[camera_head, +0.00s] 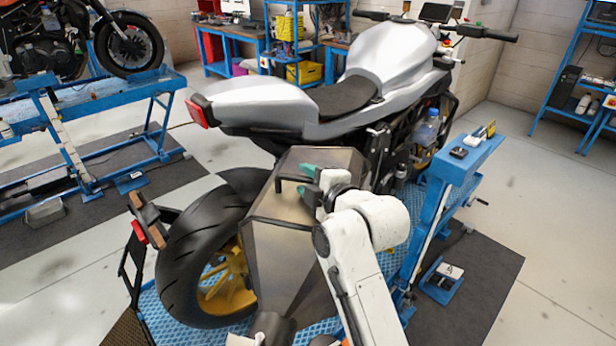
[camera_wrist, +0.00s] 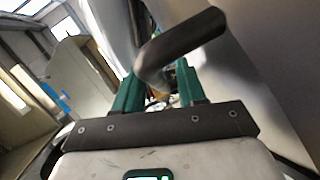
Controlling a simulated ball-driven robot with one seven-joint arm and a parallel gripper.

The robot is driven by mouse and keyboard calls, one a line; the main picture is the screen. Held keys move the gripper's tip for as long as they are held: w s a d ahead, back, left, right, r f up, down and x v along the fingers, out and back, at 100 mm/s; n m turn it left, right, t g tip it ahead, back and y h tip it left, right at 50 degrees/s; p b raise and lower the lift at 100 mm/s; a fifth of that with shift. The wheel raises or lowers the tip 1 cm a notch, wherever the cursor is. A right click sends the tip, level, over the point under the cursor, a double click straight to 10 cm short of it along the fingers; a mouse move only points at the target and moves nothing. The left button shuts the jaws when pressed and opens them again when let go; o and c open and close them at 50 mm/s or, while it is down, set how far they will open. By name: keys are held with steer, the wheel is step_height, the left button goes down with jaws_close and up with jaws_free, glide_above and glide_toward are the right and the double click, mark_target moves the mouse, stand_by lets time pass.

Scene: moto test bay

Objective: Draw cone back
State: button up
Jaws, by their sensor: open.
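The cone (camera_head: 272,232) is a large, dark metallic, faceted shell beside the motorcycle's rear wheel. It narrows towards the bottom of the head view. A dark bent handle (camera_head: 280,181) stands out from its upper part. My gripper (camera_head: 303,179) is at this handle, with its teal fingers open and pointing left. In the wrist view, the handle (camera_wrist: 190,42) crosses close in front of my gripper (camera_wrist: 158,84), its bent end reaching down between the two fingers. I cannot tell whether a finger touches it. My arm hides part of the cone's right side.
The silver motorcycle (camera_head: 265,100) stands on a blue lift (camera_head: 455,170), its rear tyre (camera_head: 185,255) left of the cone. Open floor (camera_head: 500,195) lies to the right.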

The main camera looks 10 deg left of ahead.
steer(key=shift+w+a, duration=0.1)
steer(key=shift+w, duration=0.05)
steer(key=shift+f, duration=0.1)
jaws_close()
stand_by(0.5)
